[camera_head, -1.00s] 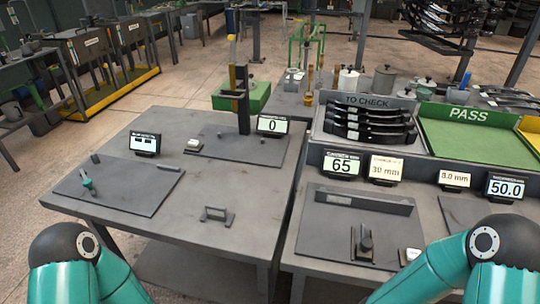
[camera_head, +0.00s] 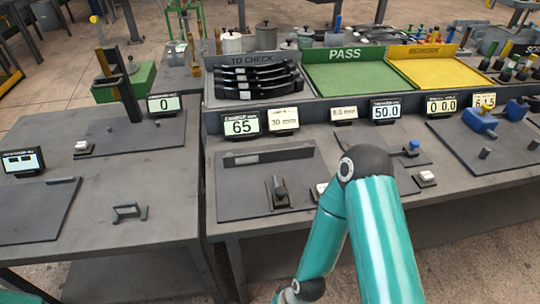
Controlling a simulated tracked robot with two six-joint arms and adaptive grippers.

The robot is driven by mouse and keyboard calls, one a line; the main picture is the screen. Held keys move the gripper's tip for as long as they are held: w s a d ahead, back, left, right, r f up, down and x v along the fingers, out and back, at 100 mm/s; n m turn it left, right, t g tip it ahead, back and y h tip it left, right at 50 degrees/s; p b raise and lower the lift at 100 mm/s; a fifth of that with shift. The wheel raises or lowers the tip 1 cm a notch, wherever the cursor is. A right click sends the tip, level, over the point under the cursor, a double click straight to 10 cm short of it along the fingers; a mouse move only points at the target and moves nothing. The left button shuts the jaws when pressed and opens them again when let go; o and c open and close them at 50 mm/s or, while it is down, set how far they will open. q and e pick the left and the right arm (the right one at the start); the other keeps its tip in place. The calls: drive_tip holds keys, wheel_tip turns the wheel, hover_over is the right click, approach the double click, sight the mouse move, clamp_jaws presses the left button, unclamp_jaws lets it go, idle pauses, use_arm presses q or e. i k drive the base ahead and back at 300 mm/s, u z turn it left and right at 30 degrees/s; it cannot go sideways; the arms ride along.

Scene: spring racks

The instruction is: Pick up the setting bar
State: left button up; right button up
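No part is labelled as the setting bar, so I cannot tell for sure which one it is. A small dark bar (camera_head: 128,212) rests across two short supports near the front of the left table. A longer flat grey bar (camera_head: 268,153) lies along the back of the dark plate by the display reading 65. My teal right arm stands in front of the right table, its gripper out of frame. Only a piece of my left arm shows at the lower left corner, and its gripper is also out of frame.
The right bench (camera_head: 228,224) holds a dark plate with a small upright fixture (camera_head: 278,190). Behind are the TO CHECK rack (camera_head: 216,92), green PASS tray (camera_head: 345,78) and yellow tray (camera_head: 432,74). A tall post stand (camera_head: 118,75) rises on the left table (camera_head: 105,237). A gap separates the tables.

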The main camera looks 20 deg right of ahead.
sight(274, 155)
drive_tip(key=z, duration=1.7)
drive_tip(key=i, duration=0.1)
drive_tip(key=u, duration=2.85)
drive_tip(key=k, duration=1.75)
drive_tip(key=z, duration=0.65)
drive_tip(key=i, duration=1.05)
drive_tip(key=u, duration=0.1)
